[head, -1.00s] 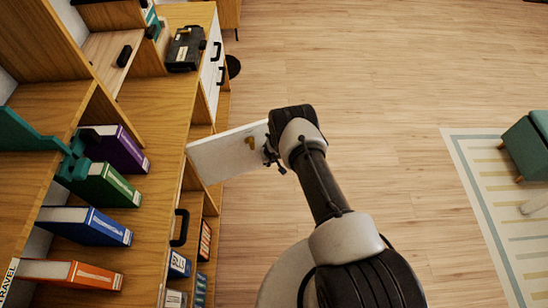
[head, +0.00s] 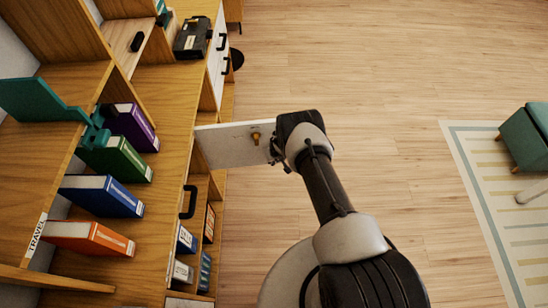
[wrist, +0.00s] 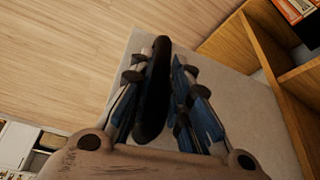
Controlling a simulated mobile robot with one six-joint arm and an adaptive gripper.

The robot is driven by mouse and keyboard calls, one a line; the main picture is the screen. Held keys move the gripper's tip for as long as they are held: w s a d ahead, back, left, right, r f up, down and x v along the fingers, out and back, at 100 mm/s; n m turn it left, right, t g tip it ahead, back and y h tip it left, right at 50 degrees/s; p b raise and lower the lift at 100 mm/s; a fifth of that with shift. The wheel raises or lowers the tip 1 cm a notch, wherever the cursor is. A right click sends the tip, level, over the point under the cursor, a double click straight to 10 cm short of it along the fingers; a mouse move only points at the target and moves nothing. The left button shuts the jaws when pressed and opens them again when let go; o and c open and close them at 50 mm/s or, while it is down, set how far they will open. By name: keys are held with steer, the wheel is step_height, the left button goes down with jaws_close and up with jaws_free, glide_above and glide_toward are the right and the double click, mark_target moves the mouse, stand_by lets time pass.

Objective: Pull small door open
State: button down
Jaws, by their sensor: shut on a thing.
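The small door (head: 232,146) is a white panel. In the head view it stands swung out from the wooden cabinet, roughly square to its front, with a brass-coloured fitting on its face. My gripper (head: 278,150) is at the door's outer edge. In the wrist view the door (wrist: 225,92) is a pale grey panel behind the fingers. There my gripper (wrist: 160,85) is shut on a dark upright bar, which looks like the door's handle. The finger pads lie along both sides of it. In the head view my wrist hides the handle.
The wooden cabinet (head: 178,100) runs along the left, with open compartments holding several books. White drawers (head: 217,60) with black handles are beyond the door. The wooden floor to the right is clear up to a rug (head: 480,190) and green stool (head: 525,140).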

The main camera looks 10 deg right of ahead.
steer(key=shift+w+a, duration=0.1)
steer(key=shift+a, duration=0.25)
steer(key=c, duration=1.7)
jaws_free()
steer(key=shift+a, duration=0.1)
steer(key=shift+o, duration=1.1)
steer(key=shift+d, duration=0.2)
steer(key=shift+r, duration=5)
